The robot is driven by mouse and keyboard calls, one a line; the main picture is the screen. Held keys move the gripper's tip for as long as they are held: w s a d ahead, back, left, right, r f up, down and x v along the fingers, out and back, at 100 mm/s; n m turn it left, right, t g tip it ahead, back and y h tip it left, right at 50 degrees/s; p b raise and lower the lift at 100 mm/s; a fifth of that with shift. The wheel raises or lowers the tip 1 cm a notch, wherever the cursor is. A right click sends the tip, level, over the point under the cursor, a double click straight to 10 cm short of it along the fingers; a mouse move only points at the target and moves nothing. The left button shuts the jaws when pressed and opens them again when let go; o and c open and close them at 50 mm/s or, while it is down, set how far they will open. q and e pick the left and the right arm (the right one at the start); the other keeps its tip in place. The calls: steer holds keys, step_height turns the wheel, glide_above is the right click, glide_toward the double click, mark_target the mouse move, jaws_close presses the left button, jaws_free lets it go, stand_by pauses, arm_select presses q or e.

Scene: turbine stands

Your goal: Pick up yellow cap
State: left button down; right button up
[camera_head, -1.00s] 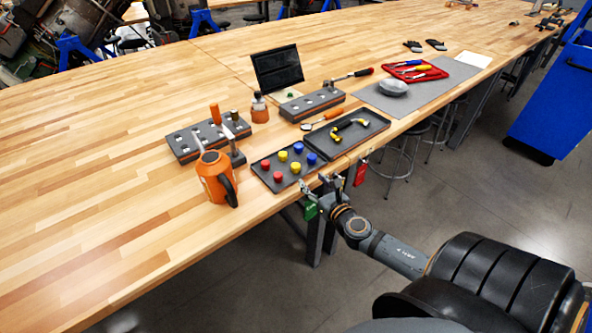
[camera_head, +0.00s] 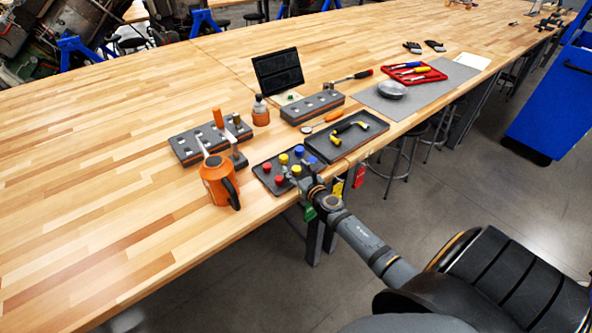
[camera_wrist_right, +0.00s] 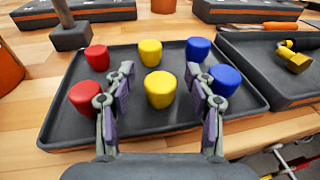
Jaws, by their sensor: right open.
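Two yellow caps stand in a dark tray (camera_wrist_right: 60,125). The near yellow cap (camera_wrist_right: 160,90) shows in the right wrist view between the fingers, slightly ahead of them; the far yellow cap (camera_wrist_right: 150,53) stands behind it. In the head view the far yellow cap (camera_head: 283,159) also shows. My right gripper (camera_wrist_right: 160,78) is open and empty, its two fingers at either side of the near yellow cap, with no clear contact visible. In the head view my right gripper (camera_head: 301,178) is over the tray's front edge and covers part of it. My left gripper is not in view.
Red caps (camera_wrist_right: 85,97) stand left of the fingers and blue caps (camera_wrist_right: 224,80) right, close by. A second tray (camera_head: 362,139) with a yellow-headed tool (camera_wrist_right: 294,58) adjoins on the right. The wooden table is clear further left.

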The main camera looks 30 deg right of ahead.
mark_target(297, 168)
steer(key=shift+w+f, duration=0.1)
steer(key=shift+w, duration=0.05)
steer(key=shift+s, duration=0.2)
steer(key=c, duration=0.3)
steer(key=shift+w, duration=0.1)
steer(key=c, duration=0.6)
step_height(297, 168, up, 4)
steer(key=p, duration=0.4)
steer(key=shift+r, duration=0.25)
steer(key=s+r+p, duration=0.2)
steer(key=s+r, duration=0.2)
steer(key=shift+d+r, duration=0.1)
steer(key=shift+d, duration=0.05)
steer(key=shift+s+d+r, duration=0.1)
steer(key=shift+s+r, duration=0.65)
steer(key=shift+s, duration=0.95)
steer(key=shift+s+d+r, duration=0.15)
steer(key=shift+s+r, duration=0.6)
steer(key=shift+s, duration=0.95)
steer(key=shift+s+d+r, duration=0.1)
steer(key=shift+s+r, duration=0.65)
steer(key=shift+s, duration=0.95)
